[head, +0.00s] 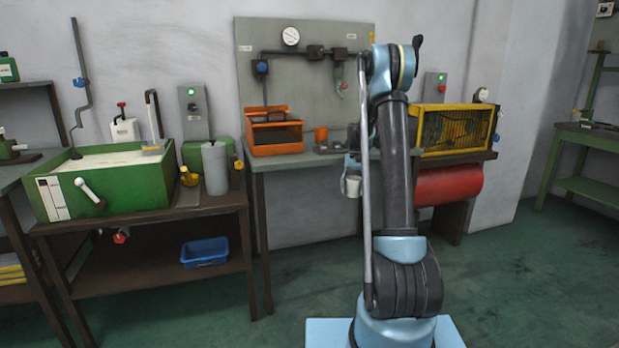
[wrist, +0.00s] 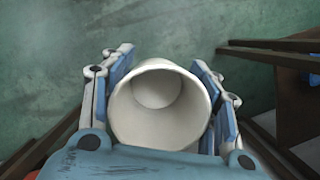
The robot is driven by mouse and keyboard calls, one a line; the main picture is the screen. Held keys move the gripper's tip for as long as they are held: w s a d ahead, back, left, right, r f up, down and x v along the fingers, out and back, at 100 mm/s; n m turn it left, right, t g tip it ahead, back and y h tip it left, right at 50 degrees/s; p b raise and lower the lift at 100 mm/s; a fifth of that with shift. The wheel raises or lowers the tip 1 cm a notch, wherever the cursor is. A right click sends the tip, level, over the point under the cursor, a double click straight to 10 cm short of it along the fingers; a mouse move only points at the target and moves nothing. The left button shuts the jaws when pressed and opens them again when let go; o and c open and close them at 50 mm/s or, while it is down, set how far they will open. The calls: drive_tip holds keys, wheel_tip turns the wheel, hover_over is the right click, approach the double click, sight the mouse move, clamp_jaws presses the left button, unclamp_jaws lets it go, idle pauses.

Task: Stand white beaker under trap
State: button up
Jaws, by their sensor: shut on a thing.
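My gripper (wrist: 162,72) is shut on the white beaker (wrist: 140,122), with one finger on each side of it. The wrist view looks into its open mouth, and the inside looks empty. In the head view the white beaker (head: 353,186) hangs below my gripper (head: 352,170), partly hidden by my arm, in front of the middle bench's edge and below its top. The trap seems to be the grey-green bowl (head: 340,72) with a red tap on the pipe board, above the bench and partly close to my arm in the picture.
The middle bench (head: 330,158) carries an orange open-front box (head: 275,136), an orange cup (head: 321,134) and a small dark tray (head: 329,148). A yellow caged machine (head: 450,130) and a red cylinder (head: 450,184) stand right. Green floor shows beneath the beaker.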

drive_tip(key=s+f+n, duration=0.1)
drive_tip(key=s+f, duration=0.3)
drive_tip(key=f, duration=0.4)
drive_tip(key=s+f+n, duration=0.1)
drive_tip(key=s+f, duration=0.3)
drive_tip(key=f, duration=0.3)
drive_tip(key=shift+s+f+n+h, duration=0.15)
drive_tip(key=shift+f+n+h, duration=0.15)
drive_tip(key=shift+f+n, duration=0.1)
